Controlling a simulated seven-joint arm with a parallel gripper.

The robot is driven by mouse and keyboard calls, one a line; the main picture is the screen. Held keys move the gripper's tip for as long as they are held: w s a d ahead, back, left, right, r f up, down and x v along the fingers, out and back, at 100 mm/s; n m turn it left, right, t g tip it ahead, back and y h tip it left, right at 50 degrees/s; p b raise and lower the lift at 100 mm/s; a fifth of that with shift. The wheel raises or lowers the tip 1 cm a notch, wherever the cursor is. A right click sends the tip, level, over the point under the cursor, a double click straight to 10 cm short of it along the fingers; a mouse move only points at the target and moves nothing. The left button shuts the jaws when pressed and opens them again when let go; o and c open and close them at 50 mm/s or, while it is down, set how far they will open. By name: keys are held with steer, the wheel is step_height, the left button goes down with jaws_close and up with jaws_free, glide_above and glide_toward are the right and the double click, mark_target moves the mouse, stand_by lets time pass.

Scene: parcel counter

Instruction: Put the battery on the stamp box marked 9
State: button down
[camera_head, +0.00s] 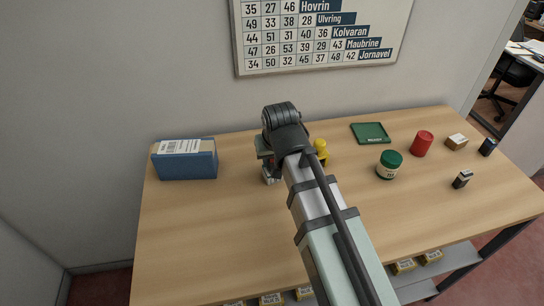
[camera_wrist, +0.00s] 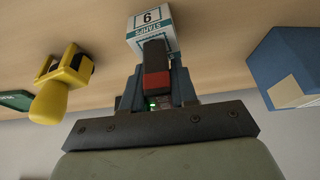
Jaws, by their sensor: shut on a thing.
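My gripper (camera_head: 266,158) is over the middle-left of the counter, partly hidden by my own arm in the head view. In the wrist view my gripper (camera_wrist: 157,88) is shut on the battery (camera_wrist: 155,62), a dark block with a red band. The white and teal stamp box marked 9 (camera_wrist: 150,20) is just beyond the battery, which overlaps it in the wrist view. A pale bit of the box (camera_head: 269,177) shows below the gripper in the head view. I cannot tell whether the battery touches the box.
A blue box (camera_head: 188,163) stands at the left. The front left counter is clear.

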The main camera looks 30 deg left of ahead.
steer(key=shift+f, duration=0.1)
steer(key=c, duration=0.9)
jaws_free()
steer(key=shift+v, duration=6.1)
